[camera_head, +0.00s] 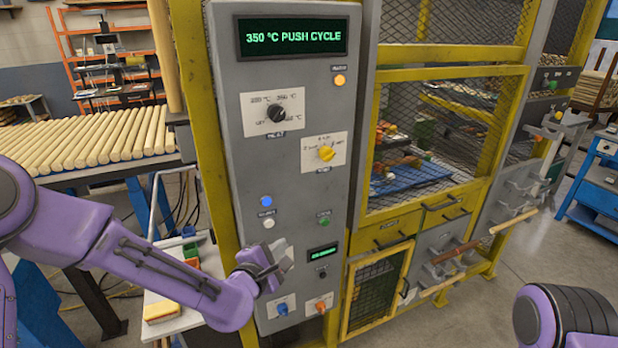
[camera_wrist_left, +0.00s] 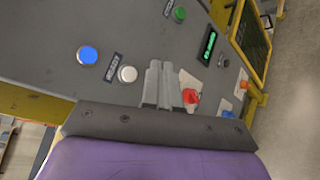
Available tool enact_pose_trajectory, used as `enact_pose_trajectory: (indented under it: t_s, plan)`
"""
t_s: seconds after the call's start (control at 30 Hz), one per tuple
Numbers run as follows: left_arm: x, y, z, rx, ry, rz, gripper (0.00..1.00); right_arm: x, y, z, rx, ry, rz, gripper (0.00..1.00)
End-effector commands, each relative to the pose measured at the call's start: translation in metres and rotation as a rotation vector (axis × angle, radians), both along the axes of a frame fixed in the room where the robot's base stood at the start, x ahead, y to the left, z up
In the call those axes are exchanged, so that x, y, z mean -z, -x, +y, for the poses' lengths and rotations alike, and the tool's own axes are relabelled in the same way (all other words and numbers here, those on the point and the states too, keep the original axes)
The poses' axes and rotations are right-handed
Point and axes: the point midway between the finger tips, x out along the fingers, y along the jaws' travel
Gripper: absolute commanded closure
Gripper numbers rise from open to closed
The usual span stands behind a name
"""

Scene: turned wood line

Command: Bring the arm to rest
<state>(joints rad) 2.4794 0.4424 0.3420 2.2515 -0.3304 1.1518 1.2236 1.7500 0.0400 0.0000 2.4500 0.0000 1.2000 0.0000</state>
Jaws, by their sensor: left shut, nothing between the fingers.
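My left gripper (camera_head: 284,248) is shut and empty, in front of the lower part of the grey control panel (camera_head: 292,130). In the left wrist view its closed fingers (camera_wrist_left: 162,66) point at the panel, between a white button (camera_wrist_left: 127,74) and a red knob (camera_wrist_left: 190,96) on a pale plate. Whether the fingertips touch the panel I cannot tell. In the head view the gripper hides the red knob. My left forearm (camera_head: 150,265) reaches in from the left. My right arm (camera_head: 565,318) shows only at the lower right corner; its gripper is out of view.
The panel screen (camera_head: 292,37) reads "350 °C PUSH CYCLE". A blue button (camera_head: 266,202) is lit. Below are a blue knob (camera_head: 282,309) and an orange knob (camera_head: 320,306). A yellow caged machine (camera_head: 445,75) stands right; a rack of wooden rods (camera_head: 95,137) stands left.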

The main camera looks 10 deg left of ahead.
Motion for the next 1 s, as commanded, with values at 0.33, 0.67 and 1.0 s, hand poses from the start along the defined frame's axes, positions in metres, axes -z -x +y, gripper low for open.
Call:
enact_pose_trajectory:
  t_s: [0.33, 0.67, 1.0]
  plan:
    - [0.171, 0.085, 0.054, 0.227, -0.945, 0.284, 1.0, 0.024, 0.0, 0.0, 0.0, 0.0, 0.0, 0.57]
    - [0.355, 0.285, 0.129, 0.685, -1.408, 0.792, 1.0, 0.065, 0.0, 0.0, 0.0, 0.0, 0.0, 0.57]
    - [0.387, 0.348, 0.139, 0.819, -1.421, 0.906, 1.0, 0.073, 0.0, 0.0, 0.0, 0.0, 0.0, 0.57]
